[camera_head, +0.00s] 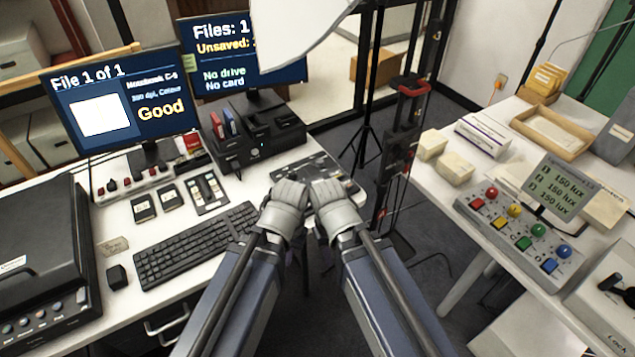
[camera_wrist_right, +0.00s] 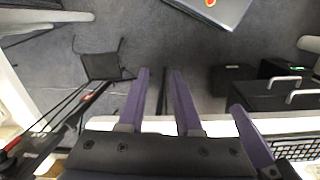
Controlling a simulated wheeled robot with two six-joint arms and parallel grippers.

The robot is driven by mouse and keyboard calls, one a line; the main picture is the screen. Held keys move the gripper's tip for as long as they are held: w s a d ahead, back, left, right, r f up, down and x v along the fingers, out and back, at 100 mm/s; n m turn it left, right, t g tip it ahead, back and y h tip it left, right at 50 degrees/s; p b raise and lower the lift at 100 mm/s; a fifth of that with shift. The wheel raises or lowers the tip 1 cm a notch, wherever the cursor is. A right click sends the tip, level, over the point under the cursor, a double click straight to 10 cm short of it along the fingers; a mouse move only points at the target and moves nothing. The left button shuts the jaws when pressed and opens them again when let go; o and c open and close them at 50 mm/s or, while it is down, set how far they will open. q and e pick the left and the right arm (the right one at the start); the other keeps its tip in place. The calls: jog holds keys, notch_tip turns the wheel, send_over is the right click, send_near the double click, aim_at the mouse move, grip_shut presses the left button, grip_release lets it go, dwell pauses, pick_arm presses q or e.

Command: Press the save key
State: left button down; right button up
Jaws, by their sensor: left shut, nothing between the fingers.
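No key is readable as the save key. A white strip with red and dark keys (camera_head: 135,184) stands below the left monitor; its labels are too small to read. The black scanner (camera_head: 35,265) at the left edge has a row of round buttons (camera_head: 32,319). My left gripper (camera_head: 290,185) is shut and empty near the table's front edge, right of the keyboard (camera_head: 195,245). My right gripper (camera_head: 325,185) is beside it.
The left monitor (camera_head: 125,100) reads "File 1 of 1" and "Good". The right monitor (camera_head: 240,55) reads "No drive", "No card". A black dock (camera_head: 255,140) holds red and blue sticks. A coloured-button panel (camera_head: 520,230) stands on the right table. Floor lies between the tables.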

grip_shut()
dwell(1.4)
